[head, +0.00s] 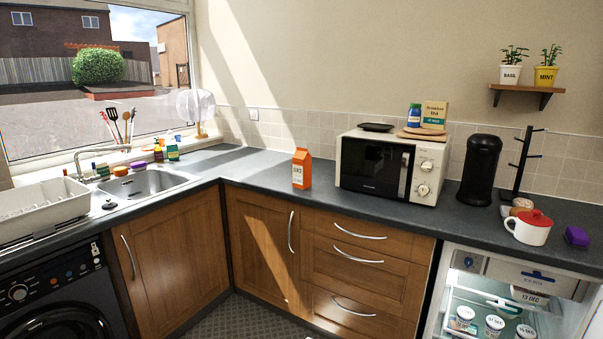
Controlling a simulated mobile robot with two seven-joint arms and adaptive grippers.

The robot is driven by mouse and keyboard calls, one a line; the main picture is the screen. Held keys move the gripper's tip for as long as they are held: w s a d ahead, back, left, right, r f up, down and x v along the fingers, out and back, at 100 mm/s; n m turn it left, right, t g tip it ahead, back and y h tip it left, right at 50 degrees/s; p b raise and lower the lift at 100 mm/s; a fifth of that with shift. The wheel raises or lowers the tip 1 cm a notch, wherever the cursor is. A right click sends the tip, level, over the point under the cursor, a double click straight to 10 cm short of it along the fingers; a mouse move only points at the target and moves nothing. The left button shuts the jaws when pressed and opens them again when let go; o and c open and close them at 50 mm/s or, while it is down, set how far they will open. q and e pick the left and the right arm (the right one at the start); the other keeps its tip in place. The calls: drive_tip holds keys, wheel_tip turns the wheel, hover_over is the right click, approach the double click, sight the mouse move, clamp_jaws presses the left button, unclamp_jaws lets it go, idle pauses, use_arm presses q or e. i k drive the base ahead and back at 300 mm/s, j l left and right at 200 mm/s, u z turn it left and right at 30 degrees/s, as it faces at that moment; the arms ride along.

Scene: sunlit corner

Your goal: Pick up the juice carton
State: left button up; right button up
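The orange juice carton (301,170) stands upright on the dark worktop (262,177), left of the microwave. It has a gable top and a pale label low on its front. Nothing blocks my view of its front. Neither my left nor my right gripper shows in the head view.
The sink (148,183) and dish rack (40,208) are at left. An open fridge (448,295) is at bottom right. Worktop left of the carton is clear.

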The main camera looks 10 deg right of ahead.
sight(303, 160)
drive_tip(key=z, duration=0.45)
drive_tip(key=i+j+z, duration=0.2)
drive_tip(key=i+z, duration=0.25)
drive_tip(key=i+j+z, duration=0.55)
drive_tip(key=i+j, duration=0.15)
drive_tip(key=i+j+z, duration=0.1)
drive_tip(key=i+j, duration=0.15)
drive_tip(key=j, duration=0.3)
